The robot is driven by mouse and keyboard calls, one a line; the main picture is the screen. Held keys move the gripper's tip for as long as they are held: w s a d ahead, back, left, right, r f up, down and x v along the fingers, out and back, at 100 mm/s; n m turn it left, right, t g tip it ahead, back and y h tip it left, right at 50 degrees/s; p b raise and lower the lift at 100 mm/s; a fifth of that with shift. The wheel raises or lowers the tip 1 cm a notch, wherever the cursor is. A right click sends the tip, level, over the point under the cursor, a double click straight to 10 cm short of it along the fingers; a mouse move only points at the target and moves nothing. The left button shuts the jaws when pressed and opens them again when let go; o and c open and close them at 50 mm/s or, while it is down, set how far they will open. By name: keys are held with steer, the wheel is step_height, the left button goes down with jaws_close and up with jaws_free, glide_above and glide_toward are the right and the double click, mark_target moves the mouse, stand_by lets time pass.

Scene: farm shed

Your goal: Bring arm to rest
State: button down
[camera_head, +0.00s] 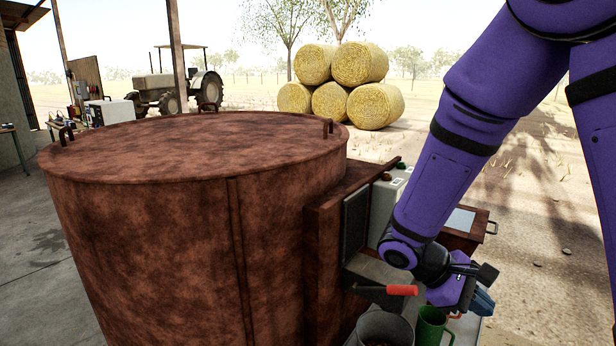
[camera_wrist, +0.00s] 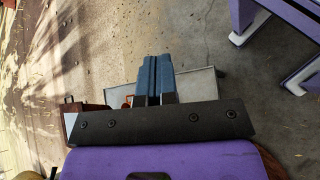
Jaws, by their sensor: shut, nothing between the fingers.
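My purple arm reaches down from the upper right in the head view, with my gripper (camera_head: 483,302) low at the right of the large rusty drum (camera_head: 140,240). The gripper hangs over or beside the cluttered bench end; the exact gap to it cannot be told. In the wrist view the two blue fingers of my gripper (camera_wrist: 155,62) lie side by side, shut, with nothing between them. A dark bracket crosses the view below them.
Open ground lies right. Hay bales (camera_head: 340,85) and a tractor (camera_head: 175,85) are far off.

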steer(key=s+r+m+t+y, duration=0.4)
steer(key=s+r+y, duration=0.1)
steer(key=r, duration=0.5)
steer(key=s+r+m+t+y, duration=0.4)
steer(key=s+r, duration=0.3)
steer(key=r, duration=0.3)
steer(key=shift+t+y, duration=0.7)
steer(key=shift+s, duration=0.1)
